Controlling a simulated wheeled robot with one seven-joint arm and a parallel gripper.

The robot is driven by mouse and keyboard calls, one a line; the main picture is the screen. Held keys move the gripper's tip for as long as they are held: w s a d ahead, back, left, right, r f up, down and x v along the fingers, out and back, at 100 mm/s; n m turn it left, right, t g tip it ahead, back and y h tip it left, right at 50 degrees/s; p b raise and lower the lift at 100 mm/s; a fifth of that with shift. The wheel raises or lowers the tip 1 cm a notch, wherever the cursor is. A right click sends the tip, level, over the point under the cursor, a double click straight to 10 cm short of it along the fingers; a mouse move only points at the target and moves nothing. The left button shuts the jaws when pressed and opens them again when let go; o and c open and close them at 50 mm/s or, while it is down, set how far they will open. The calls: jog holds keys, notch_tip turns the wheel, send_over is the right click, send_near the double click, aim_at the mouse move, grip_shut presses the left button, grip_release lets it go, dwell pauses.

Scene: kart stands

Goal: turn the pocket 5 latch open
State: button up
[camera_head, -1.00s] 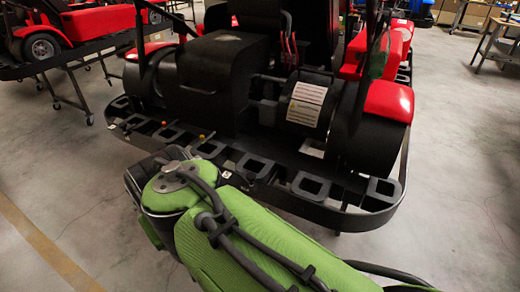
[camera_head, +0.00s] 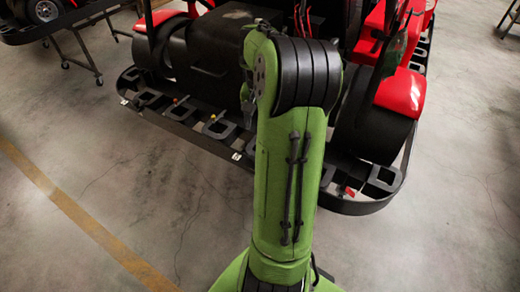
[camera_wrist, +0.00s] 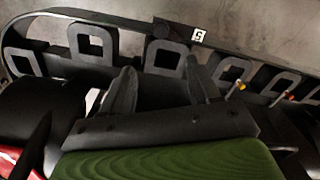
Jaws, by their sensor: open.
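A white tag marked 5 (camera_wrist: 198,35) sits on the black rail of the stand in the wrist view; a white tag also shows on the rail in the head view (camera_head: 237,156). Square-holed pockets line the rail, one (camera_wrist: 165,60) just below and left of the tag.
Small knobs, one yellow (camera_wrist: 240,86) and one orange (camera_wrist: 290,96), stand by pockets right of my gripper. The black kart body with a red fender (camera_head: 402,92) rises behind the pocket row. A red piece (camera_head: 349,191) lies at the rail's right. The floor in front is clear.

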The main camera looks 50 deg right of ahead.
jog(key=f+b, duration=0.1)
jog(key=f, duration=0.7)
jog(key=f+b, duration=0.2)
jog(key=f, duration=0.5)
jog(key=shift+a+f, duration=0.2)
jog(key=shift+f, duration=0.15)
jog(key=c, duration=1)
jog(key=n, duration=0.2)
jog(key=shift+r+n, duration=0.15)
jog(key=shift+n, duration=0.25)
jog(key=shift+c, duration=0.2)
jog(key=shift+w+n+p, duration=0.1)
jog(key=shift+n+p, duration=0.2)
jog(key=shift+n, duration=0.6)
jog(key=o, duration=1)
jog(key=shift+o, duration=0.2)
